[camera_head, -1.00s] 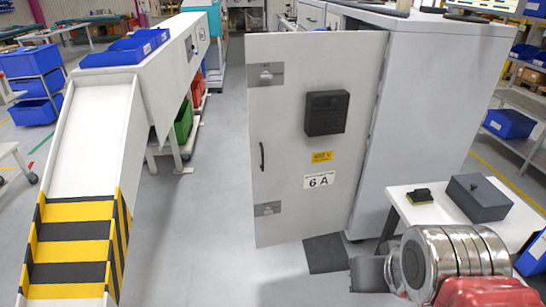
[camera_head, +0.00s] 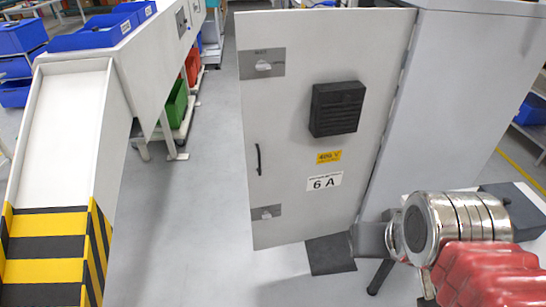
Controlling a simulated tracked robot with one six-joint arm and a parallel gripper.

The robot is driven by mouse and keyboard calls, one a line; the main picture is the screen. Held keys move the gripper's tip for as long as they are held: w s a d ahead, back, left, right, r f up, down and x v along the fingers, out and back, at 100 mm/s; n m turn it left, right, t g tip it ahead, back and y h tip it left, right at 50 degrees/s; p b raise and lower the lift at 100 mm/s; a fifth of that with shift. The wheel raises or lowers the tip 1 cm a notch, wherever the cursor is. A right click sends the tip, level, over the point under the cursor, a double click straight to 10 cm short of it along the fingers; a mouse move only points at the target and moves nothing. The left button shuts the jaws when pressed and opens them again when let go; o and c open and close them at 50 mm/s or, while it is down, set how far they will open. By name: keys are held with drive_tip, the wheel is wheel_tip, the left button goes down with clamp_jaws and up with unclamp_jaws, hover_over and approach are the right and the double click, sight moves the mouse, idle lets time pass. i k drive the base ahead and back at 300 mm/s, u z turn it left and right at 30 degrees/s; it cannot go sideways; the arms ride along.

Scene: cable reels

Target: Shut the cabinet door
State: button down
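The cabinet door (camera_head: 290,180) is a light grey panel in the middle, with a dark vent box (camera_head: 337,109), a yellow label, a "6 A" label and a black handle (camera_head: 258,158). It stands open, swung out to the left of the grey cabinet (camera_head: 450,100). Its vented face is toward me, and a narrow gap shows along its right edge. My arm, with a shiny metal joint, a grey part and a red part, is at the lower right, near the door's lower right corner. The fingers of my gripper cannot be made out, and I cannot tell whether my arm touches the door.
A white chute with yellow and black stripes (camera_head: 48,240) stands at the left. A white table (camera_head: 430,185) with a dark box (camera_head: 515,210) is beside the cabinet, partly behind my arm. A dark patch (camera_head: 330,254) lies below the door. The floor between chute and door is clear.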

sight(309, 188)
drive_tip(key=i, duration=1.05)
drive_tip(key=u, duration=1.95)
